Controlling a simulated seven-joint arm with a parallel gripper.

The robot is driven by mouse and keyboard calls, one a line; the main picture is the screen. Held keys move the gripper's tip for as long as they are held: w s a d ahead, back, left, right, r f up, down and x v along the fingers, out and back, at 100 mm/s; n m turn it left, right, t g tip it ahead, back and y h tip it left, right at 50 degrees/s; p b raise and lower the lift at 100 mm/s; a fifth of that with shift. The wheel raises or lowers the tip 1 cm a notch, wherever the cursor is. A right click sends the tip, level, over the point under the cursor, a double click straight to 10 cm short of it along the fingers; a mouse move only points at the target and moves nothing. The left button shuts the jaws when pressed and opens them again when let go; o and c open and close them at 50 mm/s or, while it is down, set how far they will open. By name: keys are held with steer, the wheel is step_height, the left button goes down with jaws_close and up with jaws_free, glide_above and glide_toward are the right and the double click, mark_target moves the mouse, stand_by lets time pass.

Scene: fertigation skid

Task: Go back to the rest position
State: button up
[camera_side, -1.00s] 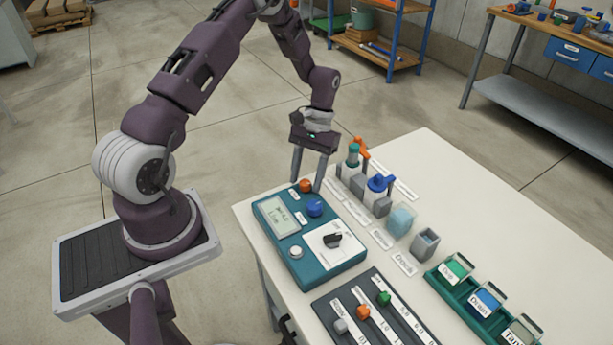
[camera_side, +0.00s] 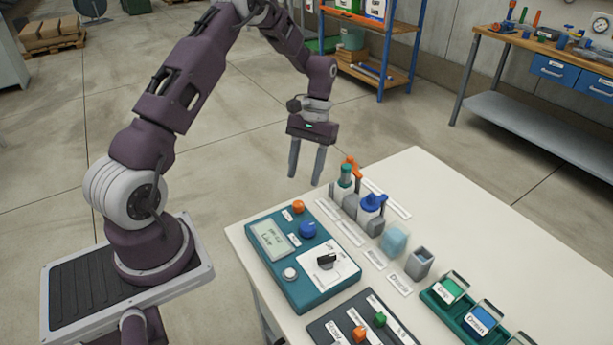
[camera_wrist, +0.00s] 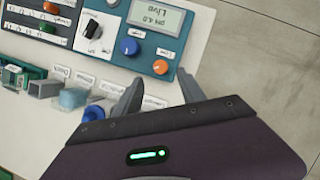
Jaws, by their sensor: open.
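My gripper (camera_side: 304,178) is open and empty. In the side view it hangs with its fingers pointing down, above and behind the teal control box (camera_side: 322,284), near the table's back-left edge. The box carries a small display (camera_side: 271,239), an orange button (camera_side: 298,206), a blue knob (camera_side: 308,229), a black switch (camera_side: 327,261) and a white button (camera_side: 290,273). In the wrist view the two fingers (camera_wrist: 162,92) are spread apart, with the box's display (camera_wrist: 155,17) and orange button (camera_wrist: 160,67) beyond them.
On the white table (camera_side: 450,215) stand a blue-topped valve (camera_side: 372,203), an orange-handled valve (camera_side: 352,164), a light blue block (camera_side: 394,241), a grey holder (camera_side: 420,262) and a green tray (camera_side: 437,297). A slider panel (camera_side: 345,320) lies in front. A blue-orange shelf (camera_side: 383,55) and workbench (camera_side: 520,42) stand behind.

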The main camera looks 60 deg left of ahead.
steer(key=s+d+r+m+t+y, duration=0.1)
steer(key=s+d+r+t, duration=0.2)
steer(key=r, duration=0.6)
steer(key=s+d+r+m+t+y, duration=0.1)
steer(key=s+d+r+m, duration=0.1)
steer(key=d+r, duration=0.55)
steer(key=s+d+r+m+t, duration=0.1)
steer(key=s+d+r+t, duration=0.1)
steer(key=s, duration=0.6)
steer(key=s+d+r+m+t, duration=0.2)
steer(key=s+d+r+t, duration=0.1)
steer(key=s, duration=0.5)
steer(key=shift+d+r, duration=0.15)
steer(key=shift+r, duration=0.55)
